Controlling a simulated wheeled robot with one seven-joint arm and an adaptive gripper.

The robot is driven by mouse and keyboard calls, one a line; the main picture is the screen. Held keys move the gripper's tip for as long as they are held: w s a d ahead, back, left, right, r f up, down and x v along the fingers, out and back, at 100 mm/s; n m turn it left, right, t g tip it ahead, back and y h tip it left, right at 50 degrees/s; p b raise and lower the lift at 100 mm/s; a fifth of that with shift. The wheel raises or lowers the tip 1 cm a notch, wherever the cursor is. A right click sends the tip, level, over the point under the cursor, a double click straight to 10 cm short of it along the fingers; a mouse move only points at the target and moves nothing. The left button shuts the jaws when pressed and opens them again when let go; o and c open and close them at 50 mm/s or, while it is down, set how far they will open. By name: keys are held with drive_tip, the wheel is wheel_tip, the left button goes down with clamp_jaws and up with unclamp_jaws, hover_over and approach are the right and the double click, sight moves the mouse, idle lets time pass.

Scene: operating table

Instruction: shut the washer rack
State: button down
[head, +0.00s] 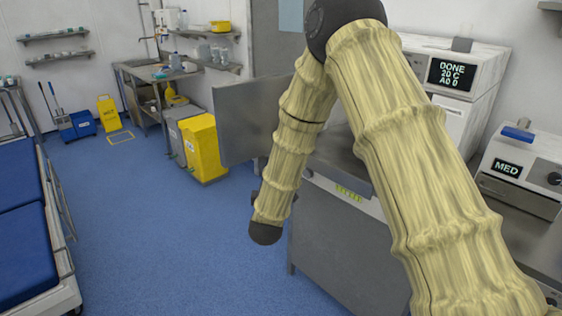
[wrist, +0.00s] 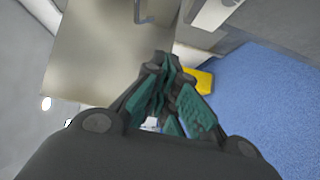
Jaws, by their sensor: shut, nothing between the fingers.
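In the wrist view my gripper (wrist: 165,66) has its teal-padded fingers together with nothing between them. Its tips point towards a flat beige-grey panel (wrist: 100,50); I cannot tell whether they touch it. In the head view my sleeved arm crosses the middle and hides the gripper. A machine with a display reading DONE 20 C (head: 452,75) stands at the upper right, partly behind the arm. A flat grey metal panel (head: 240,125) stands out to the left of the arm. I cannot make out the washer rack itself; the area around it is largely covered by my arm.
A grey metal cabinet (head: 325,235) stands below the arm. A yellow bin (head: 202,148) and grey bin stand left of the panel. A blue-padded bed (head: 20,220) is at the far left. A device marked MED (head: 507,168) is at right. Blue floor (head: 160,235) is clear between.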

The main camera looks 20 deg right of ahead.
drive_tip(key=s+d+p+x, duration=0.1)
drive_tip(key=d+p+x, duration=0.1)
drive_tip(key=x, duration=1.1)
drive_tip(key=shift+d+r+p, duration=0.45)
drive_tip(key=shift+r+p, duration=0.05)
drive_tip(key=shift+p, duration=0.4)
drive_tip(key=shift+w+d, duration=0.1)
